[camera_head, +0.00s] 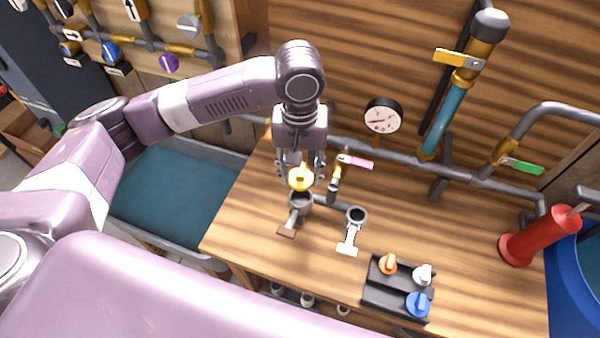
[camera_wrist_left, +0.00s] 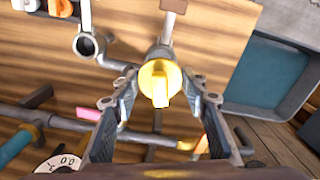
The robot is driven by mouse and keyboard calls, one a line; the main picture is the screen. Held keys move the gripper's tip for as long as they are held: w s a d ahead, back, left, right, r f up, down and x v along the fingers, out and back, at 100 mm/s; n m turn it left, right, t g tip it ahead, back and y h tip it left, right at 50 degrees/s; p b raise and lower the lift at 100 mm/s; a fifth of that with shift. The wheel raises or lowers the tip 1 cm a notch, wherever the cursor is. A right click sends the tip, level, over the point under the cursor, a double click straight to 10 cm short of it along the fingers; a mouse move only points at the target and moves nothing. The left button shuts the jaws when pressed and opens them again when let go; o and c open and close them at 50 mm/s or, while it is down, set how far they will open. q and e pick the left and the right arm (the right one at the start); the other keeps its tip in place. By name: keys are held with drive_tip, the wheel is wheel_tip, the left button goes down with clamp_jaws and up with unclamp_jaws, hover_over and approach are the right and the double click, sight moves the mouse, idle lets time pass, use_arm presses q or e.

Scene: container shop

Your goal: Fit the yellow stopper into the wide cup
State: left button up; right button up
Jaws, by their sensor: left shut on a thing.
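My left gripper (camera_head: 301,176) is shut on the yellow stopper (camera_head: 300,182), pointing down over the workbench. The stopper also shows between the fingers in the left wrist view (camera_wrist_left: 160,84). Directly below it is a grey cup (camera_head: 300,201), which looks like the wider of two; part of its dark opening shows under the stopper. In the left wrist view the stopper covers most of this cup (camera_wrist_left: 160,53). I cannot tell whether stopper and rim touch. A narrower grey cup (camera_head: 356,215) stands to the right, open and empty. My right gripper is not in view.
A black tray (camera_head: 376,297) at the bench front holds orange, white and blue stoppers. Pipes with a gauge (camera_head: 383,116) and a pink-handled valve (camera_head: 356,161) run behind the cups. A red cylinder (camera_head: 538,236) stands at right.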

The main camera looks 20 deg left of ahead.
use_arm(q)
drive_tip(key=shift+f+b, duration=0.8)
drive_tip(key=shift+f, duration=0.1)
drive_tip(key=shift+f+b, duration=0.6)
drive_tip(key=shift+b, duration=0.25)
drive_tip(key=shift+f+p, duration=0.1)
drive_tip(key=shift+p, duration=0.25)
drive_tip(key=shift+f, duration=0.6)
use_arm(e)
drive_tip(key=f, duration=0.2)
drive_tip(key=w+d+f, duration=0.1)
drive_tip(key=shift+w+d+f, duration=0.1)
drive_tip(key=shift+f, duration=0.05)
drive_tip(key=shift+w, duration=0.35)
use_arm(q)
drive_tip(key=shift+p, duration=0.85)
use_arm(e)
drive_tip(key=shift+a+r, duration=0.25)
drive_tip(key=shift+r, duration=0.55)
use_arm(q)
drive_tip(key=shift+p, duration=0.75)
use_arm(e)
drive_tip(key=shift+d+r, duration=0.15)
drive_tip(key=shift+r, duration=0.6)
use_arm(q)
drive_tip(key=shift+f, duration=0.8)
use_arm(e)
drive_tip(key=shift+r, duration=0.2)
